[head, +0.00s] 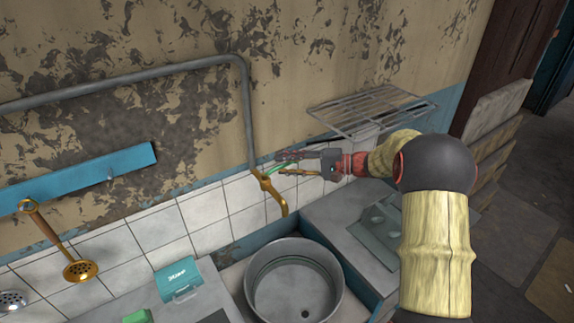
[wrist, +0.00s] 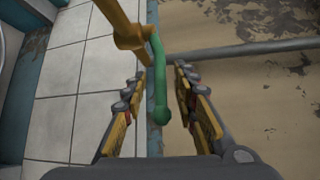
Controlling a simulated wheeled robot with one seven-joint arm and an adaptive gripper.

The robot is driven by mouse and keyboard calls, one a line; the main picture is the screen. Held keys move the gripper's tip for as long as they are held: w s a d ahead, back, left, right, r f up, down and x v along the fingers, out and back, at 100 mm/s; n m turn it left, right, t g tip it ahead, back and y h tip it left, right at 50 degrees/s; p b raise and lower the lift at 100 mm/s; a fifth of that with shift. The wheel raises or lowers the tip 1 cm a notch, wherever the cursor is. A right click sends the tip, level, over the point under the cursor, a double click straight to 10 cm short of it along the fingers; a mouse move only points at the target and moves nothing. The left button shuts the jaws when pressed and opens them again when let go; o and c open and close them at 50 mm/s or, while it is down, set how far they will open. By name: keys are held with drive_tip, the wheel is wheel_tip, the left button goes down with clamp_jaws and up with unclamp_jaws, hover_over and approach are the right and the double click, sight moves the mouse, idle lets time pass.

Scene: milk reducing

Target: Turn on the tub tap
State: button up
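The tub tap (head: 267,184) is a brass spout fixed to the end of a grey wall pipe, bent down over the round metal tub (head: 253,290). Its green handle (head: 283,165) sticks out to the right, towards my gripper (head: 287,164). In the wrist view the brass tap body (wrist: 128,38) is at the top, and the green handle (wrist: 158,80) reaches down between the fingers of my gripper (wrist: 159,76). The fingers are apart, with gaps to the handle on both sides in that view. I cannot tell whether either finger touches it.
The grey pipe (head: 248,115) runs along the peeling wall. A wire rack (head: 370,108) is on the wall above my gripper. A brass ladle (head: 80,268) hangs at left. A teal box (head: 178,280) sits on the counter left of the tub.

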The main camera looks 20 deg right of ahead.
drive_tip(key=shift+c, duration=1)
clamp_jaws()
drive_tip(key=shift+f, duration=0.15)
